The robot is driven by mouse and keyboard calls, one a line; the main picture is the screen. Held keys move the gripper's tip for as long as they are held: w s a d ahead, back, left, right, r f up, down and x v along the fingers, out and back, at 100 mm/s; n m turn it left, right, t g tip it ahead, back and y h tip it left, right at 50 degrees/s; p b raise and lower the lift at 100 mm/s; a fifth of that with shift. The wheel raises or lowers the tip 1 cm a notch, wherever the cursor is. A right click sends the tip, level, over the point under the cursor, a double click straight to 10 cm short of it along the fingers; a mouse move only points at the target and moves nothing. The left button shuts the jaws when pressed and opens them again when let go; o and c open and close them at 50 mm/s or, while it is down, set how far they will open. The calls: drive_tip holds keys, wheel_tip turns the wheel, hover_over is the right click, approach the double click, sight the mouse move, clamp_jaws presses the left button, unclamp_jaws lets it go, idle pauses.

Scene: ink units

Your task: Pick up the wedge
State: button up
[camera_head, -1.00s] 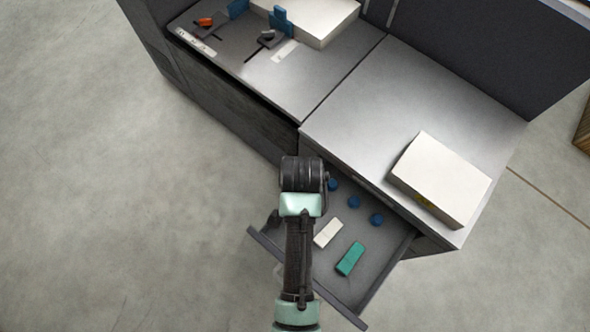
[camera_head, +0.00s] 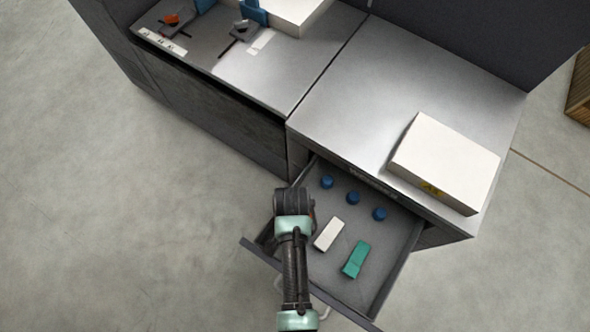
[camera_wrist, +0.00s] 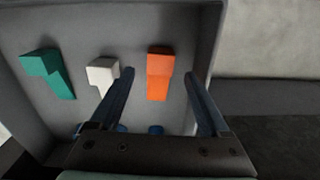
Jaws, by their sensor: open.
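Three wedge-shaped blocks lie in the open drawer (camera_head: 391,270): an orange one (camera_wrist: 158,84), a white one (camera_wrist: 102,73) and a teal one (camera_wrist: 49,72). The white block (camera_head: 328,234) and the teal block (camera_head: 356,260) also show in the head view. The orange block is hidden there behind my arm. My gripper (camera_wrist: 159,74) is open and empty. In the wrist view its two fingers lie on either side of the orange block; I cannot tell how far above it they are.
Several blue round knobs (camera_head: 353,198) stand at the drawer's back. The drawer walls enclose the blocks closely. Open floor (camera_head: 120,230) lies to the left.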

wheel_tip(320, 180, down, 4)
drive_tip(key=shift+s+a+f+b, duration=0.1)
drive_tip(key=shift+s+b, duration=0.05)
drive_tip(key=shift+b, duration=0.8)
drive_tip(key=shift+c, duration=0.3)
clamp_jaws()
